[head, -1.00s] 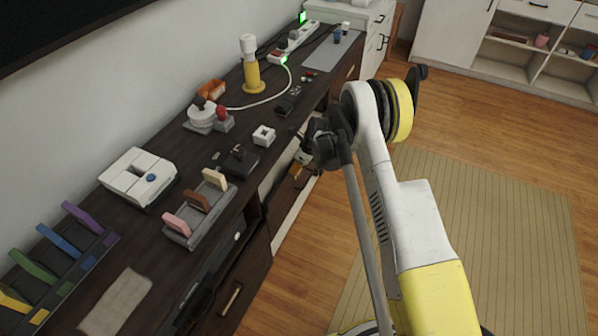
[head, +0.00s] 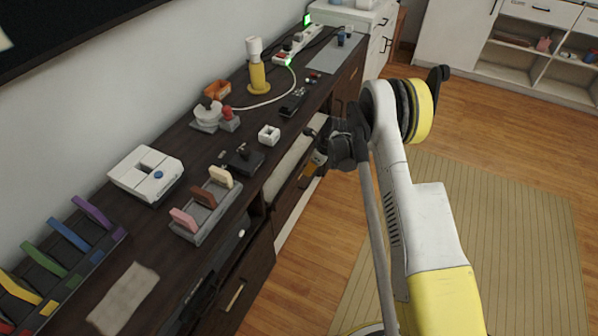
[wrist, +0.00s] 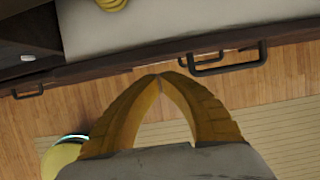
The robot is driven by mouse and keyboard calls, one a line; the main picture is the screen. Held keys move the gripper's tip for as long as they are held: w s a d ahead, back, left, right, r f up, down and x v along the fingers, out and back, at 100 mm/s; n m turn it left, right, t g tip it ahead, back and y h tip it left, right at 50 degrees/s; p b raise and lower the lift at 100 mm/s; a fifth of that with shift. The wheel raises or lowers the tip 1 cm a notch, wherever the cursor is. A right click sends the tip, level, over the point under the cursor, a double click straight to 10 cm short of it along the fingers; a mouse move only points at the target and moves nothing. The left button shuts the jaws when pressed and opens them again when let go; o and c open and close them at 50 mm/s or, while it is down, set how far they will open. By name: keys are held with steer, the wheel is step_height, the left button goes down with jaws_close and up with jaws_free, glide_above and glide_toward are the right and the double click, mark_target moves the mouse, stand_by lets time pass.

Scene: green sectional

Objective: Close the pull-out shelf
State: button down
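The pull-out shelf (wrist: 150,30) stands out from the dark cabinet, a pale flat surface with a dark front edge at the top of the wrist view. A black bar handle (wrist: 228,62) sits on that front, right of the fingertips. In the head view the pale shelf (head: 287,163) shows beside the cabinet top, partly behind my arm. My gripper (wrist: 158,77) has its yellow fingers together at the tips, with nothing seen between them. The tips lie just outside the shelf's front edge; I cannot tell if they touch it.
The dark cabinet top (head: 185,245) holds a white box (head: 146,174), a grey rack (head: 205,212), a yellow-based cylinder (head: 258,75) and several small items. A lower drawer handle (head: 235,297) shows on its front. Wooden floor and a beige rug (head: 500,230) lie open at right.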

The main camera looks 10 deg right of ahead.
steer(key=p+v, duration=0.3)
steer(key=v, duration=0.5)
steer(key=s+p, duration=0.1)
steer(key=s, duration=0.5)
steer(key=w+a+f+b, duration=0.4)
steer(key=a+f, duration=0.3)
steer(key=f, duration=0.2)
steer(key=shift+b, duration=0.75)
steer(key=shift+w, duration=0.15)
